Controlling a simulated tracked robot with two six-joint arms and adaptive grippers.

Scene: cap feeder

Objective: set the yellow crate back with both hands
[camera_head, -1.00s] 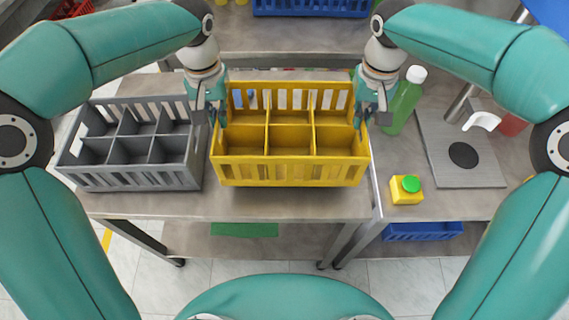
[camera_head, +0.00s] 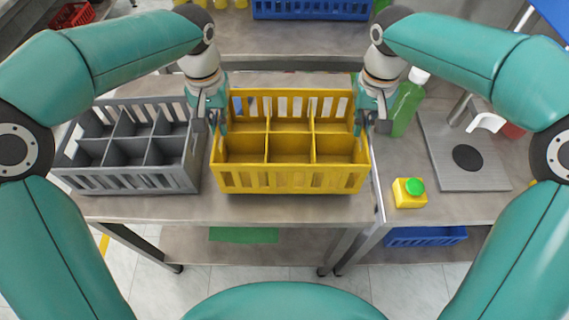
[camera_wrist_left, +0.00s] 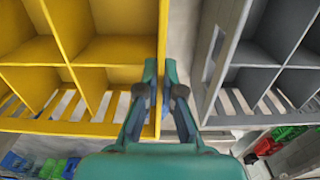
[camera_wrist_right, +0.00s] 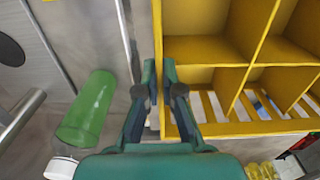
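The yellow crate (camera_head: 290,190) stands upright at the middle of the metal table, its six compartments empty. My left gripper (camera_head: 217,122) is at its left end wall and my right gripper (camera_head: 364,122) at its right end wall. In the left wrist view the fingers (camera_wrist_left: 161,68) straddle the crate's thin end wall and close on it. In the right wrist view the fingers (camera_wrist_right: 158,68) do the same at the other end. Whether the crate's underside touches the table is hard to tell.
A grey crate (camera_head: 120,182) with empty compartments stands close on the left, with a narrow gap. A bare strip lies along the front.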

